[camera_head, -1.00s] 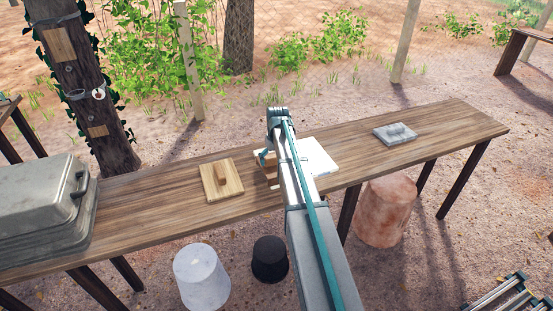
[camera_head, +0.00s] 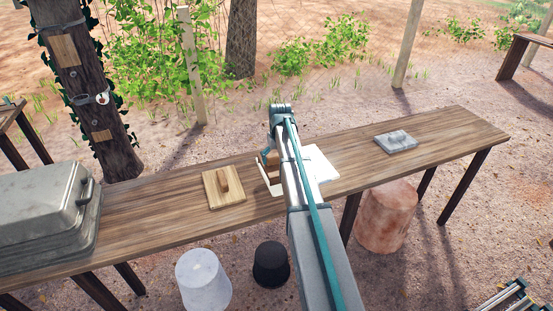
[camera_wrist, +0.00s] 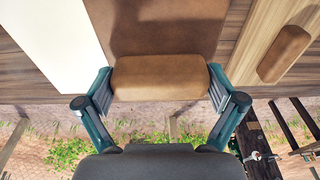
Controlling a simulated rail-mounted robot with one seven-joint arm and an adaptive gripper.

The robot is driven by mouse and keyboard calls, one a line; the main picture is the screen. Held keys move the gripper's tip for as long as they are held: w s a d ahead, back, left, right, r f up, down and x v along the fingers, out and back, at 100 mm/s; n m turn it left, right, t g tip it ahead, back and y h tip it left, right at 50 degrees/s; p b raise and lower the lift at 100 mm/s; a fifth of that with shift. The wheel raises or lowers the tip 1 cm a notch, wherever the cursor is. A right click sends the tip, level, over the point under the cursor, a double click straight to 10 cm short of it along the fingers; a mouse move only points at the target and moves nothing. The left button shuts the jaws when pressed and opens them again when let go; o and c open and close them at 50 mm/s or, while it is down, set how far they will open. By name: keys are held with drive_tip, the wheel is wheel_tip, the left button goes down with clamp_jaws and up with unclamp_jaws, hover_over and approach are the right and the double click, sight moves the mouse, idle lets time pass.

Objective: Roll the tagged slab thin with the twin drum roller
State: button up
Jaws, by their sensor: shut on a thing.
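My gripper (camera_wrist: 160,85) is shut on a brown block (camera_wrist: 160,77), with one finger at each end. The block lies in front of a flat brown surface (camera_wrist: 150,30); I cannot tell whether they are joined. In the head view the brown block (camera_head: 271,159) shows just left of my arm, over the bench. A flat white sheet or slab (camera_head: 321,165) lies on the bench right of my arm, and a white edge shows left of it. It is also at the left of the wrist view (camera_wrist: 45,40). I make out no tag and no clear twin drum roller.
A grey block-topped slab (camera_head: 396,142) lies to the right. A metal case (camera_head: 40,215) fills the left end. Bare bench separates them.

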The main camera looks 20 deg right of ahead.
drive_tip(key=w+r+b, duration=0.2)
drive_tip(key=w+b, duration=0.1)
drive_tip(key=w, duration=0.6)
drive_tip(key=shift+w+d+r+b, duration=0.25)
drive_tip(key=shift+w+d+b, duration=0.15)
drive_tip(key=shift+d, duration=0.05)
drive_tip(key=shift+f, duration=0.1)
drive_tip(key=shift+f+b, duration=1)
drive_tip(key=shift+f, duration=1.85)
drive_tip(key=shift+f+b, duration=0.3)
drive_tip(key=shift+f, duration=0.5)
drive_tip(key=shift+d, duration=0.1)
